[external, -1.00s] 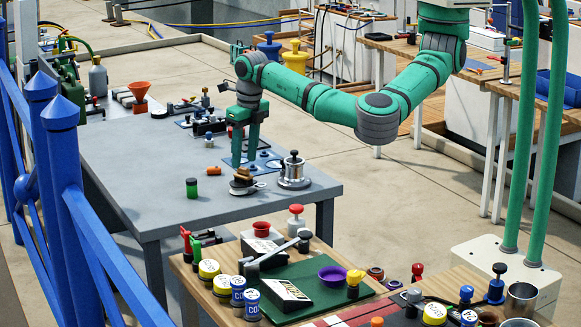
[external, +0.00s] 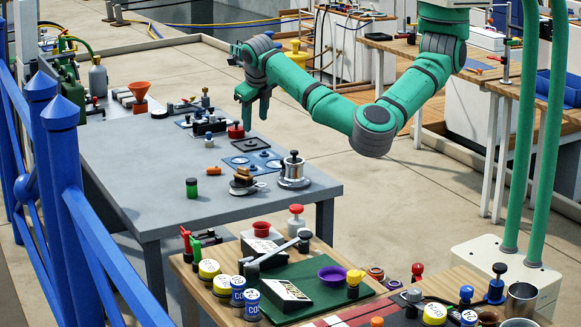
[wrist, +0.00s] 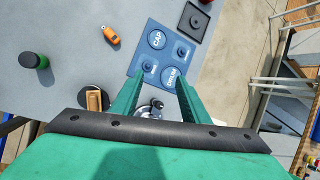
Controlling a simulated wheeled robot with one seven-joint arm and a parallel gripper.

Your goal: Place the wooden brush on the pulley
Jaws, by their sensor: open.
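The wooden brush (external: 243,175) is a small brown block. It sits on top of a dark, round, low piece with a metal edge, which looks like the pulley (external: 241,188), near the front of the grey table. In the wrist view the brush (wrist: 94,100) lies at lower left over the dark round piece (wrist: 84,88). Its underside and exact contact are hidden. My gripper (external: 254,122) is open and empty, raised above the table behind the brush. In the wrist view its two fingers (wrist: 161,76) are apart over the blue panel, right of the brush.
A blue panel (wrist: 134,65) with round pieces lies below my gripper. A silver winch (external: 293,172) stands right of the brush. The grey table (external: 130,180) is clear at front left.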

